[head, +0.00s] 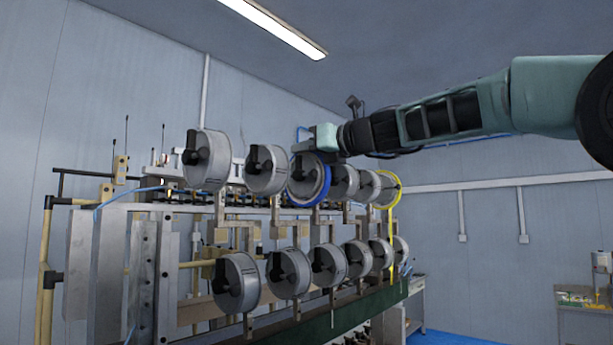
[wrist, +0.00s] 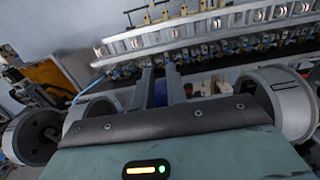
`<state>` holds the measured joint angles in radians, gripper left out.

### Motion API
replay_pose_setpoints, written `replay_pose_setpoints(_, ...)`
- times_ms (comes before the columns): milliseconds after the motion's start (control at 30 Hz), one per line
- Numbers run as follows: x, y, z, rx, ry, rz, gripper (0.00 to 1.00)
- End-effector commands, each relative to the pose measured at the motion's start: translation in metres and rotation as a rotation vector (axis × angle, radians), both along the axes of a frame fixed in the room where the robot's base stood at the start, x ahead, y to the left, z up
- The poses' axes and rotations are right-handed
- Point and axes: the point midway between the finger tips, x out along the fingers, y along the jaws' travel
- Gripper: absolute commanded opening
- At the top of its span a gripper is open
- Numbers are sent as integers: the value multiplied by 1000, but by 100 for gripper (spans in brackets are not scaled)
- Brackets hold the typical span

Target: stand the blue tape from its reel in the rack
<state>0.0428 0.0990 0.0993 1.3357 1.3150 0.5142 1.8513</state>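The blue tape (head: 327,190) is a ring around the rim of the third reel (head: 305,178) in the upper row. My gripper (head: 312,150) is at the top of that reel, reaching in from the right. In the wrist view, a strip of the blue tape (wrist: 160,93) shows between the two fingers of my gripper (wrist: 160,75). The fingers are a little apart; whether they press on the tape cannot be told. The palm hides most of the reel and tape there. I cannot pick out the rack with certainty.
Grey reels (head: 207,160) stand in two rows on the winder, close on both sides of my gripper. A yellow tape (head: 393,190) hangs on the far upper reel. A table with small items (head: 575,298) stands at the far right. Blue floor shows beyond the machine.

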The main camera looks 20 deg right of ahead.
Motion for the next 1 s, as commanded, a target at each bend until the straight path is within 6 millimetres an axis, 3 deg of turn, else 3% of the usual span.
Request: replay_pose_setpoints(1000,-4,6,1,1,-1,-1,0)
